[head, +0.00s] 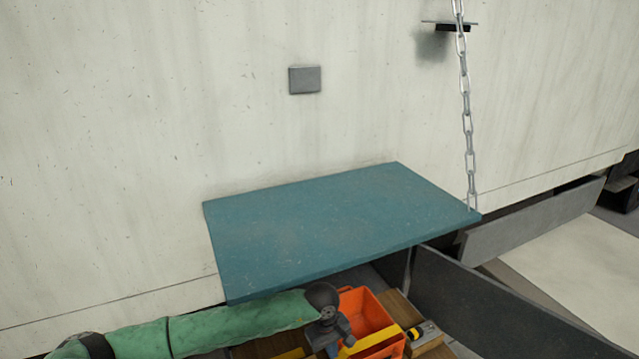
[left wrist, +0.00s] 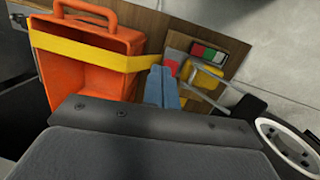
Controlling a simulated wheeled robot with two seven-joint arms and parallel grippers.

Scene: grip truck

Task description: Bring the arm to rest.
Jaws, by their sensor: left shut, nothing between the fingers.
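My left arm comes in along the bottom of the head view in a green sleeve. My left gripper (head: 333,340) hangs at its end, beside an orange bin and below the teal shelf. In the left wrist view its two blue-grey fingers (left wrist: 162,86) lie together, shut and empty, above a wooden board. The orange bin (left wrist: 85,62) is to their left in that view, with a yellow strap (left wrist: 110,60) across it. My right gripper is in neither view.
The teal shelf (head: 330,225) juts from a pale wall (head: 150,110), with a chain (head: 466,120) at its right corner. A wooden board (left wrist: 150,30) carries the bin and small items. Dark panels (head: 490,305) stand at the right.

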